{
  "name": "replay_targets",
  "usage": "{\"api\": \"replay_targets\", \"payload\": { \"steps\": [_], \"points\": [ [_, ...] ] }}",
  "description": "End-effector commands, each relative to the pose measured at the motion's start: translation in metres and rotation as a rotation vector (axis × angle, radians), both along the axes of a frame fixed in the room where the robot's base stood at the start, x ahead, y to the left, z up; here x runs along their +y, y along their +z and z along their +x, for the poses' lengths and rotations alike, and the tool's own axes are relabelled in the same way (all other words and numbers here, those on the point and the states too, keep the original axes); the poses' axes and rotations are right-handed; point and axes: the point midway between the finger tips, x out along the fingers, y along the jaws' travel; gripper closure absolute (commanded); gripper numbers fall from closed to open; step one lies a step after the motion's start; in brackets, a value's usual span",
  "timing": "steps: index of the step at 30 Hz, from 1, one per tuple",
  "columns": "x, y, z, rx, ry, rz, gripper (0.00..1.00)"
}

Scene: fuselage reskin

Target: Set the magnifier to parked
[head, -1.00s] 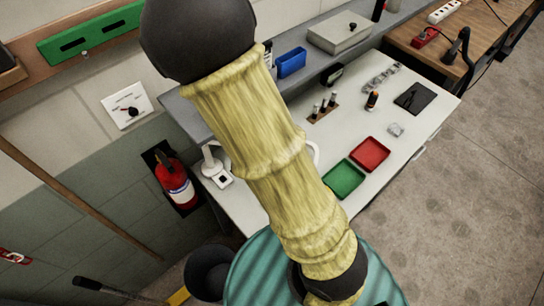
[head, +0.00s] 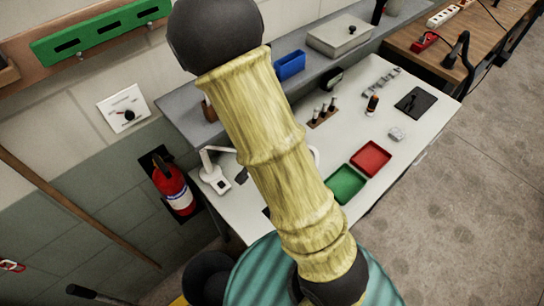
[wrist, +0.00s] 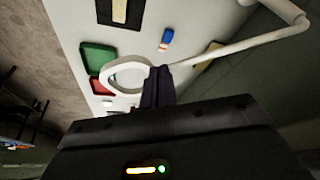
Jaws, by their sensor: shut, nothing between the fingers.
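The magnifier is a white ring lens on a jointed white arm. In the wrist view its ring (wrist: 113,67) is left of my fingers, and its arm runs up to the right. In the head view its base (head: 215,180) stands at the bench's left end, and my arm hides most of the ring. My gripper (wrist: 158,72) is shut and empty. Its fingertips overlap the ring's right side, where the ring meets the arm; I cannot tell whether they touch. The head view does not show my fingers.
A green tray (head: 345,184) and a red tray (head: 371,158) lie on the white bench (head: 420,140). A blue bin (head: 289,65) and a grey box (head: 338,36) stand on the shelf behind. A fire extinguisher (head: 174,187) hangs left of the bench.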

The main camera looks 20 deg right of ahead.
Motion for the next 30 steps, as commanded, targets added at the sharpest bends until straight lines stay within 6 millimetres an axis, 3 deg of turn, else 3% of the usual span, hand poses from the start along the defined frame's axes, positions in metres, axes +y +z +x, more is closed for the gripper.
{"api": "replay_targets", "payload": {
  "steps": [10, 18, 30],
  "points": [
    [-0.011, -0.045, 0.012, 0.005, 0.000, 0.000, 1.00],
    [-0.033, -0.042, 0.039, 0.001, 0.000, 0.001, 1.00],
    [-0.035, -0.045, 0.043, 0.001, 0.002, 0.000, 1.00]
  ]
}}
